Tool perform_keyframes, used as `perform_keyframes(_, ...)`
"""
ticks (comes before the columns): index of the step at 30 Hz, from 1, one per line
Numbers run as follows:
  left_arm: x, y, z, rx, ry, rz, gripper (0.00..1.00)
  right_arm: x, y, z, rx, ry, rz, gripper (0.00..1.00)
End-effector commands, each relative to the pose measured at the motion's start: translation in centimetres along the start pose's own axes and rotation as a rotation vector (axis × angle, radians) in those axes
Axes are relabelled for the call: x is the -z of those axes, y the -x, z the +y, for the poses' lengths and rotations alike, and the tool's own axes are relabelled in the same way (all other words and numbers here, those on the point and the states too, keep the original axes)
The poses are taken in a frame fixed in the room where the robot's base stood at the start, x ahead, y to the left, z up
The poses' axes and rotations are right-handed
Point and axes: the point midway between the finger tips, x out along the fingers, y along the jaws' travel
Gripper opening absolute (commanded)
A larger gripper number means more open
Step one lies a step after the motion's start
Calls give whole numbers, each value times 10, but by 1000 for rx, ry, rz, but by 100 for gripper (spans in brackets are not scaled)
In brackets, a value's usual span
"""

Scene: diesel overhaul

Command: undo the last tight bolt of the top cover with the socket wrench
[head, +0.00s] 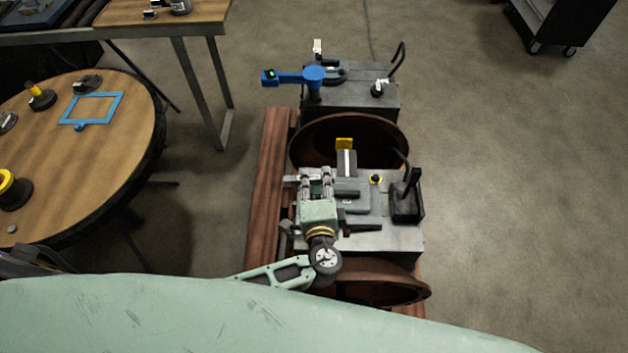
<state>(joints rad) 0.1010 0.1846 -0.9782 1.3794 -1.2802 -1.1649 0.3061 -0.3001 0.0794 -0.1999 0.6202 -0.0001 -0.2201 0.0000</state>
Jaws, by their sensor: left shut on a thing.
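My left gripper (316,175) is over the left part of the near engine block, its fingers pointing away from me. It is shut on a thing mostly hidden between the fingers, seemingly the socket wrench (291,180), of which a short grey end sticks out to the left. The near block's dark grey top (385,205) has a raised plate, likely the top cover (372,197), partly behind the gripper. I cannot make out single bolts or whether the wrench sits on one. My right gripper is not in view.
A yellow-topped upright part (344,145), a yellow-ringed knob (376,179) and a dark lever box (407,202) stand close by. A blue tool (300,77) rests on the far block. A round table (135,130) stands left.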

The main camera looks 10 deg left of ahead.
Motion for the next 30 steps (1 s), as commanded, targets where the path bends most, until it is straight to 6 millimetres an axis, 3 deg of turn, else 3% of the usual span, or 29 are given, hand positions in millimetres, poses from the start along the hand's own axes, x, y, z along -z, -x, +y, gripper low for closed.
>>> perform_keyframes(15,10,11,-1,106,-40,1,0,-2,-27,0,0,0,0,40)
perform_keyframes(30,12,13,-3,124,-47,1,0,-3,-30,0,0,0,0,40)
